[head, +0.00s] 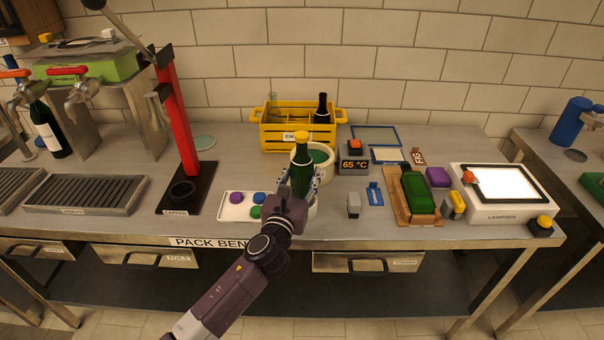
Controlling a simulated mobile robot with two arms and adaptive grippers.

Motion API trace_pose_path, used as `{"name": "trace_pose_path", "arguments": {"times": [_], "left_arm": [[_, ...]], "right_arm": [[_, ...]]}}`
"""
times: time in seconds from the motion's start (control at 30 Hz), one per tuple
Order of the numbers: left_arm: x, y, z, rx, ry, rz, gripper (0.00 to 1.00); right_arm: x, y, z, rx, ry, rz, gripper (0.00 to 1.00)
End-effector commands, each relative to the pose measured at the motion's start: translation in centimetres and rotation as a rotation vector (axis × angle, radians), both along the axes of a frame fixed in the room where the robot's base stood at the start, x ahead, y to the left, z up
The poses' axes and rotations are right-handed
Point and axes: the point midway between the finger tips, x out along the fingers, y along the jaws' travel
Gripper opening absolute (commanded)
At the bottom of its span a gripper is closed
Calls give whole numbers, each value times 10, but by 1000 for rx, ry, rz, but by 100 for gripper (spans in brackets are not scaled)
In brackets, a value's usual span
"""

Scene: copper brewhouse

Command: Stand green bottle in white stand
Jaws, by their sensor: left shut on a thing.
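My left gripper (301,188) is shut on an upright green bottle (303,156) with a yellow cap, over the front middle of the bench. The bottle's lower part is hidden by the gripper. A white piece with a rounded edge (313,209) shows just right of and behind the gripper; it may be the white stand, but most of it is hidden. I cannot tell whether the bottle touches it. A round white vessel with a green inside (326,158) stands behind the bottle. My right gripper is not in view.
A white tray (228,212) with coloured caps lies left of the gripper. A yellow crate (272,138) with a dark bottle stands behind. A wooden cradle (398,205) holding another green bottle, and a lightbox (505,213), are at right. A red capper (178,120) stands at left.

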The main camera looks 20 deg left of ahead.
Motion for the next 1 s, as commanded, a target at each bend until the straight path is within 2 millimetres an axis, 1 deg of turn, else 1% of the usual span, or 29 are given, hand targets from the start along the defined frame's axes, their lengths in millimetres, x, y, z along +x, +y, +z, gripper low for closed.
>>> {"name": "trace_pose_path", "arguments": {"times": [1.0], "left_arm": [[0,0,-23,1,-5,-1,13]], "right_arm": [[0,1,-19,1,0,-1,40]]}}
